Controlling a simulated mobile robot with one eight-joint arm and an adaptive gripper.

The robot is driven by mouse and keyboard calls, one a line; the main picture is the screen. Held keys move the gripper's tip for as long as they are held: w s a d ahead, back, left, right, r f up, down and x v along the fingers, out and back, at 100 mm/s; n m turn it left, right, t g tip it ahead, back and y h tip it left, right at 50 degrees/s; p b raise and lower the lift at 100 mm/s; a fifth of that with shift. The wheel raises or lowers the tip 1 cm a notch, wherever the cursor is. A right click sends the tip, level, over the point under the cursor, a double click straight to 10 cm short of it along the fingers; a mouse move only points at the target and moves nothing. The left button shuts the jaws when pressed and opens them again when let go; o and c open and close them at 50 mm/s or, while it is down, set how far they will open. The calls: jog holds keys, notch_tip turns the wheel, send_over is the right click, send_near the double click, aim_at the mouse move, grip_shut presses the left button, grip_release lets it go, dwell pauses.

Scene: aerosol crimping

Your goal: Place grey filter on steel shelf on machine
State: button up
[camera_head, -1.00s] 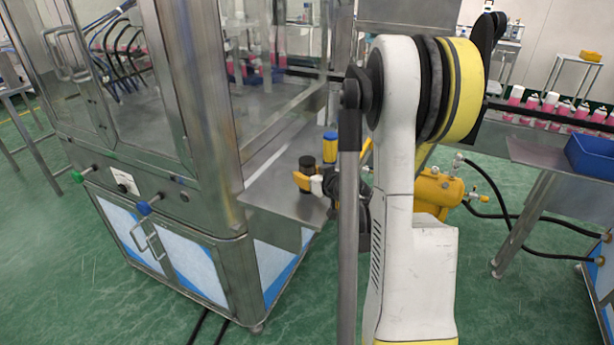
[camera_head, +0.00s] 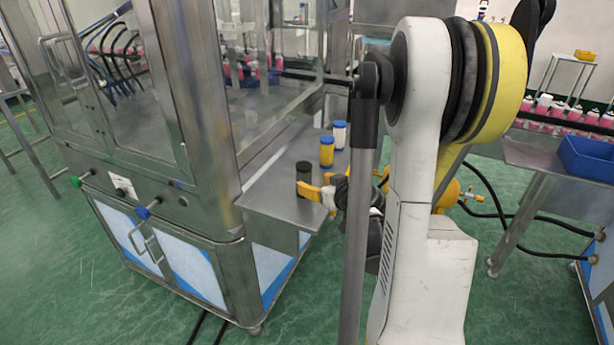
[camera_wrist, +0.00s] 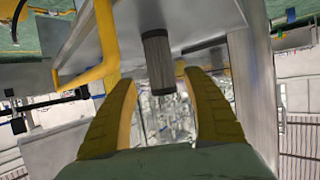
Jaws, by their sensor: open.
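The grey filter (camera_head: 304,174), a dark grey cylinder with a black top, stands upright on the steel shelf (camera_head: 262,197) at the machine's side, near its outer edge. My gripper (camera_head: 313,188) has yellow fingers and is at the filter's right side, one finger overlapping its lower part in the head view. In the wrist view the filter (camera_wrist: 157,65) is straight ahead, beyond the fingertips. The fingers of my gripper (camera_wrist: 159,77) are open, with a gap on both sides of the filter. The filter's foot is partly hidden by a finger in the head view.
A yellow filter with a blue cap (camera_head: 326,152) and a white one with a blue cap (camera_head: 339,136) stand farther back on the shelf. The steel and glass machine (camera_head: 185,110) rises left of it. A blue bin (camera_head: 588,158) is on a table at the right.

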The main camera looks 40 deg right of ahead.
jog(key=s+a+r+n+g+y, duration=0.1)
jog(key=a+r+g+y, duration=0.15)
jog(key=a, duration=0.75)
jog(key=s+a+r+n+g+y, duration=0.1)
jog(key=a+r+y, duration=0.15)
jog(key=a, duration=0.85)
jog(key=s+a+r+n+g+h, duration=0.1)
jog(key=s+a+r+g, duration=0.1)
jog(key=s+a, duration=0.9)
jog(key=shift+s+a+r+g+p, duration=0.35)
jog(key=shift+r, duration=0.25)
jog(key=shift+d, duration=0.1)
